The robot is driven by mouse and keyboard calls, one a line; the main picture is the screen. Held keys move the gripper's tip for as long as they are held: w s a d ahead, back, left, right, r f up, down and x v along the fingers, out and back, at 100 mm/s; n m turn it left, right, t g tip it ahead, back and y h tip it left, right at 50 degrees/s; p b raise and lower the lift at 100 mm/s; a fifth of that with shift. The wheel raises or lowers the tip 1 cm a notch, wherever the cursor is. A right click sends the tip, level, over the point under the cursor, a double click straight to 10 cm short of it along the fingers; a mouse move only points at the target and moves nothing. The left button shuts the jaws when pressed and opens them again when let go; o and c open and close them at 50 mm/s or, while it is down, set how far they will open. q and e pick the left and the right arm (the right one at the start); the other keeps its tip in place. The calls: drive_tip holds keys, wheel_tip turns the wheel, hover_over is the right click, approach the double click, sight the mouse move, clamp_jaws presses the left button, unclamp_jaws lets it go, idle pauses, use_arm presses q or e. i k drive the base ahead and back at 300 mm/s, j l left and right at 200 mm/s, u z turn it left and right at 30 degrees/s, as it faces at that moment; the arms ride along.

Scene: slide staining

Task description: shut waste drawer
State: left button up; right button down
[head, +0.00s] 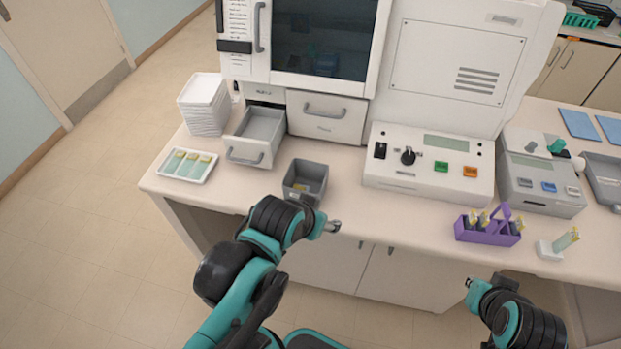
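A grey-lined white drawer (257,136) stands pulled out of the large white machine, at its lower left. It looks empty, and its front handle (246,159) faces me. A wider white drawer (325,117) beside it on the right is closed. The labels are too small to read, so I cannot tell by name which is the waste drawer. My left gripper (333,226) is at the table's front edge, to the right of and nearer than the open drawer, apart from it. My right gripper (469,283) is low at the right, in front of the table. Both appear empty; their finger openings are too small to judge.
A grey open bin (305,181) stands between the open drawer and my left arm. A slide tray (187,165) and stacked white trays (205,104) sit left of the drawer. A control panel (429,164) and purple rack (488,230) are at the right.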

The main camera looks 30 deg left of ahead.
sight(255, 141)
drive_tip(key=j+u, duration=0.2)
drive_tip(key=u, duration=1.25)
drive_tip(key=k+j, duration=0.2)
drive_tip(key=k+j+u, duration=0.15)
drive_tip(key=j, duration=0.25)
drive_tip(key=k, duration=0.05)
